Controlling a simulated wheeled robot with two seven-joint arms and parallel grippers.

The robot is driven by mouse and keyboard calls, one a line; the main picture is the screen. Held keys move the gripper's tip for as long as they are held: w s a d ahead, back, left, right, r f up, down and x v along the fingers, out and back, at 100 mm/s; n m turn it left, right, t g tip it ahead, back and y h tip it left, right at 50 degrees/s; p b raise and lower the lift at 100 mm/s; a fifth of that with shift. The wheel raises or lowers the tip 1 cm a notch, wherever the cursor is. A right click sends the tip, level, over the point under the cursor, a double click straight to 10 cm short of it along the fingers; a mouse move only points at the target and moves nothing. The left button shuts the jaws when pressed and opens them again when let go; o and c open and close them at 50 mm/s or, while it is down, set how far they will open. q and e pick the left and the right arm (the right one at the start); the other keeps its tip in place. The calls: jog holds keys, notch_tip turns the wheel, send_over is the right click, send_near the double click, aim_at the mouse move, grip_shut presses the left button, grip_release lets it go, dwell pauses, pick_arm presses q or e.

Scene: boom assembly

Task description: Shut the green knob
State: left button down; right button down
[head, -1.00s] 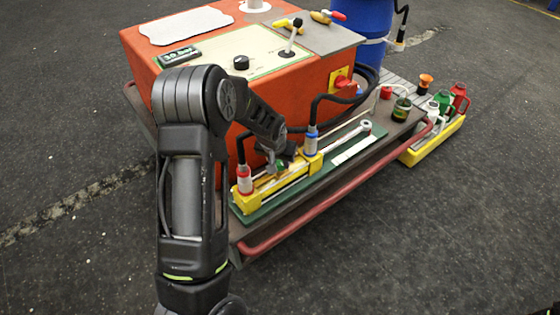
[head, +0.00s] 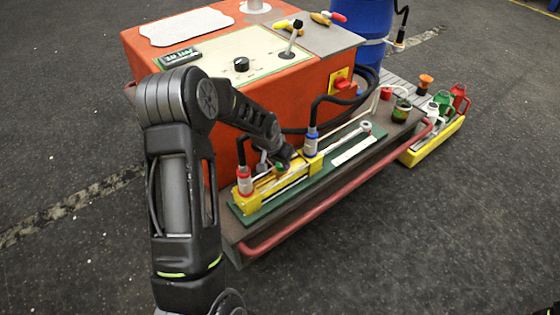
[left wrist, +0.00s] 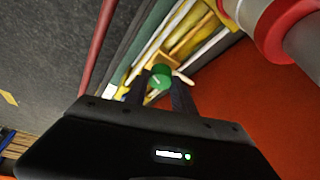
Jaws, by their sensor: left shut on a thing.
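The green knob (left wrist: 160,76) sits between the two dark fingers of my left gripper (left wrist: 161,92) in the left wrist view. The gripper is shut on it. A small part of the green knob (head: 280,168) shows in the head view, on top of the yellow cylinder (head: 262,189), between its red-collared and blue-collared hose fittings. My left wrist and fingers (head: 273,164) hide much of the knob there. A white mark shows on the knob's face in the wrist view, but I cannot tell the valve's setting. My right gripper is in neither view.
The red-collared fitting (head: 244,180) and blue-collared fitting (head: 311,143) stand close to the gripper. The orange cabinet (head: 300,101) rises behind. A red rail (head: 340,196) runs along the front. A yellow tray (head: 430,148) with bottles stands at right.

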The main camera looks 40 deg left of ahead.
pick_arm(q)
jog(key=m+h, duration=0.1)
jog(key=m, duration=0.2)
jog(key=shift+a+p, duration=0.15)
jog(key=shift+p, duration=0.25)
jog(key=shift+m+h, duration=0.6)
jog(key=shift+m, duration=0.7)
jog(key=c, duration=1.1)
grip_release()
jog(key=shift+o, duration=0.2)
jog(key=p+v, duration=0.1)
jog(key=v, duration=0.6)
jog(key=shift+r, duration=0.4)
